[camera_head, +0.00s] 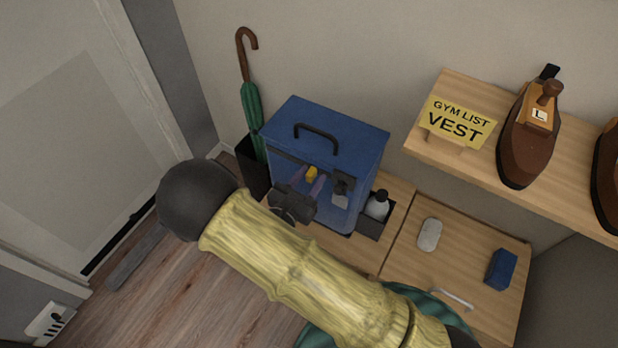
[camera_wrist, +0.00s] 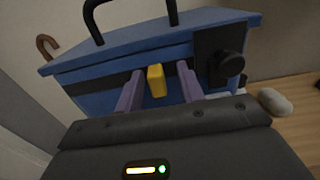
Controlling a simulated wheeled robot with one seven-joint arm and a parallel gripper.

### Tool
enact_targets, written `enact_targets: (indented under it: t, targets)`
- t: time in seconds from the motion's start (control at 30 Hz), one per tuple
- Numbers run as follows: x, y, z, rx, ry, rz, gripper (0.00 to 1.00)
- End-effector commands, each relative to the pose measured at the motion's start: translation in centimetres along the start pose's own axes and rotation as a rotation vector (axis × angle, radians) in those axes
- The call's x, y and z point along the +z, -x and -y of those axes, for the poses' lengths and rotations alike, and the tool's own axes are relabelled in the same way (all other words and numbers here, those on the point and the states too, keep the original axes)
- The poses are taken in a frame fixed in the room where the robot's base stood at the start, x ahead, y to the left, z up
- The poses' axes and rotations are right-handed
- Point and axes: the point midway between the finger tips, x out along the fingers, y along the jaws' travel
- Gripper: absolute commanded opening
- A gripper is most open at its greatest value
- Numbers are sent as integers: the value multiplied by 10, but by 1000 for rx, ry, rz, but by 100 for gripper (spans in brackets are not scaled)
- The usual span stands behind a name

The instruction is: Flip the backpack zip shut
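The backpack is a blue, box-shaped bag (camera_head: 345,130) with a black carry handle on top; it stands on a wooden bench against the wall. A yellow tab (camera_head: 311,173), perhaps the zip pull, sits on its front below the top edge; it also shows in the wrist view (camera_wrist: 156,80). My gripper (camera_head: 307,181) is in front of the bag, its two purple fingers apart. In the wrist view my gripper (camera_wrist: 159,74) has one finger on each side of the yellow tab, with gaps visible. Whether the fingertips touch the bag's front is unclear.
A black knob and plate (camera_wrist: 229,65) sit right of the tab. A bottle (camera_head: 377,205) in a dark holder stands close right of the bag. A green umbrella (camera_head: 252,110) stands left. The shelf (camera_head: 455,90) with a yellow sign (camera_head: 457,122) is at upper right.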

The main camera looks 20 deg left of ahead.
Motion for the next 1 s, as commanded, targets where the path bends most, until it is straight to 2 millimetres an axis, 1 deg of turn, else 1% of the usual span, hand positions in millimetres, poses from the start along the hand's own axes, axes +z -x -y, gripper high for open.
enact_targets:
  t: [0.13, 0.27, 0.37, 0.9, 1.0]
  targets:
    - [0, 3, -1, 2, -1, 1, 38]
    - [1, 15, -1, 3, -2, 1, 38]
    - [1, 31, -1, 5, -1, 0, 38]
    - [0, 139, -1, 4, -1, 0, 38]
    - [-1, 156, -1, 2, -1, -1, 38]
